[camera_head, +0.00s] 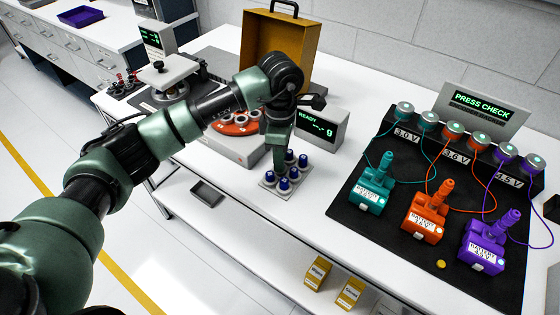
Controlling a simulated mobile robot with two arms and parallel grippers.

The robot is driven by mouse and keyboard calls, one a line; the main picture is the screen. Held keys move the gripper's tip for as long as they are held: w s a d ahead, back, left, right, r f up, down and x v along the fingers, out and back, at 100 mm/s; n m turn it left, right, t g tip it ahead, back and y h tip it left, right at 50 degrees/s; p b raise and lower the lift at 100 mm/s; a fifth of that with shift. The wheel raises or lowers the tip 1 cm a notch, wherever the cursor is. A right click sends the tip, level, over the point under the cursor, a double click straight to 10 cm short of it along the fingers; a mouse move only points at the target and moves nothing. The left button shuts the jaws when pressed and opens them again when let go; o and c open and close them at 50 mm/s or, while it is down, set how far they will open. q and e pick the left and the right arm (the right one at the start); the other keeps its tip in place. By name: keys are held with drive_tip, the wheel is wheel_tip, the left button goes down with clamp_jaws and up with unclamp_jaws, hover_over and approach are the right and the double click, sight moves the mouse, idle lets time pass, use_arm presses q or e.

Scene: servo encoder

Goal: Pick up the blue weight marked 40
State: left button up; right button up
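Several small blue weights with pale bases stand upright in a light grey holder (268,189) on the white table. One blue weight (284,185) is at the front, one (303,160) at the right, and one (268,178) at the left. Their markings are too small to read, so I cannot tell which is 40. My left gripper (279,166) points down over the back left part of the holder, very close to the weights. Its fingers are seen edge-on and hide part of the holder. I cannot tell whether it touches or grips a weight. My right gripper is out of view.
A scale with an orange-red dish (237,124) and a READY display (322,130) stands just behind the holder. A brown case (280,45) is at the back. A black mat (400,219) with teal, orange and purple devices lies right. A dark tray (207,194) is lower left.

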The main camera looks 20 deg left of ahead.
use_arm(q)
drive_tip(key=shift+f, duration=0.1)
clamp_jaws()
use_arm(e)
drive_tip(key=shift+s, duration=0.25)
